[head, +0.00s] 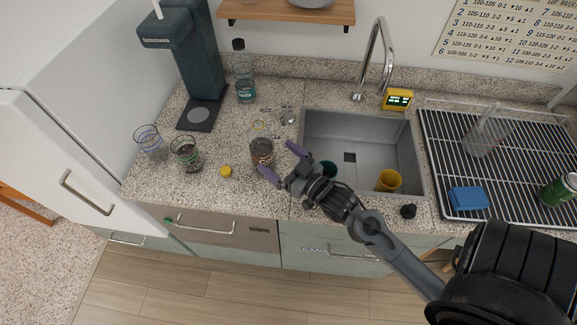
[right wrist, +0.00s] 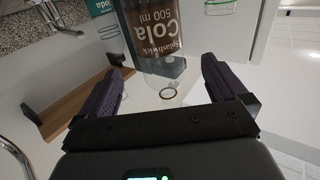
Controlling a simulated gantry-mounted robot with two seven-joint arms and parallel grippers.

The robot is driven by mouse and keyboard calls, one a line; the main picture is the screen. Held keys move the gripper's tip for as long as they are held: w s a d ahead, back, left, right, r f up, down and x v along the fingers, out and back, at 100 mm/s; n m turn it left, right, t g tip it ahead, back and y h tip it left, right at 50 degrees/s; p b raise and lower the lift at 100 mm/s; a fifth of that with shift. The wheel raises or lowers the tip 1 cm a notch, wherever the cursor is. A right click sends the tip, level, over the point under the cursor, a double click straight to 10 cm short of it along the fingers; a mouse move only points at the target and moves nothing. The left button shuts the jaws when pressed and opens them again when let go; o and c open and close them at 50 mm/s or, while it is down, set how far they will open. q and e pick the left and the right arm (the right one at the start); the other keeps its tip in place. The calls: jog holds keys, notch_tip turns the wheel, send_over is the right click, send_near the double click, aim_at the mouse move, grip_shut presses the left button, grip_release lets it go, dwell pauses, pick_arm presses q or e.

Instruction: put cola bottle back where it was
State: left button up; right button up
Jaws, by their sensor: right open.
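The cola bottle (head: 262,152), clear with a brown label, stands on the speckled counter left of the sink. In the right wrist view its brown "Cola 500 ml" label (right wrist: 155,32) shows upside down, ahead of the fingertips. My right gripper (head: 282,162) is open and empty, low over the counter just right of the bottle, its purple fingers pointing towards it. The fingers also show wide apart in the right wrist view (right wrist: 160,85). I cannot tell whether they touch the bottle. My left gripper is not in view.
A soda bottle (head: 245,90) and a dark teal drinks machine (head: 190,55) stand behind. Two glasses (head: 187,154) and a yellow cap (head: 226,171) are left of the cola. The sink (head: 345,127) holds a yellow cup (head: 388,181). The drying rack (head: 450,150) is at right.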

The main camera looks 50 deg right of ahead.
jog(key=s, duration=0.3)
dwell(0.5)
jog(key=s+a+r+g+y+p, duration=0.2)
jog(key=a+g+p, duration=0.35)
jog(key=a, duration=0.35)
jog(key=s+a+f+n+g+p, duration=0.1)
jog(key=s+a+f+n+g, duration=0.1)
jog(key=s+f+g, duration=0.6)
jog(key=s+g, duration=0.1)
jog(key=s, duration=0.4)
jog(key=shift+a+n+h, duration=0.15)
jog(key=shift+n+h, duration=0.15)
jog(key=shift+h, duration=0.1)
